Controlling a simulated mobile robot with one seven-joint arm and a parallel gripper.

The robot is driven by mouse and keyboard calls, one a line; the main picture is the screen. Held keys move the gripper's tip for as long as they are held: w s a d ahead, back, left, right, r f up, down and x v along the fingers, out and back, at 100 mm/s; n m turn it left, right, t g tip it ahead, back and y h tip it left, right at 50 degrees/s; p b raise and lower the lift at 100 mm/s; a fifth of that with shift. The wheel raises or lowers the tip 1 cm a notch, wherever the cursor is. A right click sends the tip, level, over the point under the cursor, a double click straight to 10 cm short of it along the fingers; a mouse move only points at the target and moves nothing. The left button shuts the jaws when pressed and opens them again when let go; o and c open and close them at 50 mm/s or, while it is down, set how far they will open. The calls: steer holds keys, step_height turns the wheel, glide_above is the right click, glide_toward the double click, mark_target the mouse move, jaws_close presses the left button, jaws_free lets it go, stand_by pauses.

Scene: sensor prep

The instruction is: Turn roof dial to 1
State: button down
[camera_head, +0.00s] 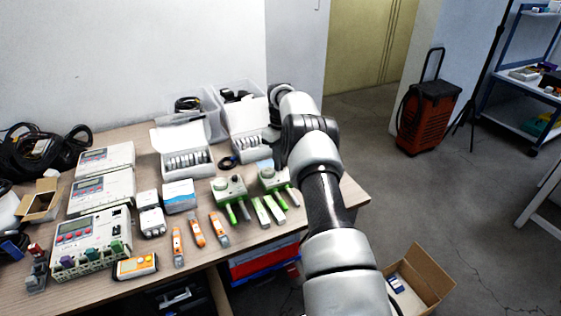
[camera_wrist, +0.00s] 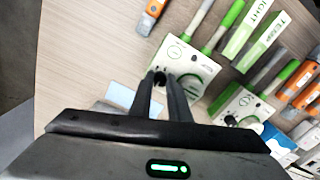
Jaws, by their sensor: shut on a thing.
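A white sensor box with a green-marked face (camera_wrist: 192,62) lies under my gripper (camera_wrist: 160,80) in the wrist view. My fingers are closed around a small black knob (camera_wrist: 160,77) on the box's top, near its edge. The knob is mostly hidden between the fingertips, and its pointer and any number 1 cannot be read. In the head view this box (camera_head: 270,181) is the right one of two similar boxes, and my arm hides its knob. The other box (camera_head: 229,188) stands just left of it, with its own black knob showing.
Green-and-white sticks (camera_head: 268,209) lie close in front of the boxes. Orange-and-white testers (camera_head: 196,232) lie further left. An open white case (camera_head: 188,162) and clear bins (camera_head: 240,104) stand behind. The table's right edge is near; bare tabletop shows beside the box.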

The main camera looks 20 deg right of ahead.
steer(key=shift+n, duration=0.3)
stand_by(0.4)
steer(key=c, duration=1.6)
jaws_free()
steer(key=shift+c, duration=0.2)
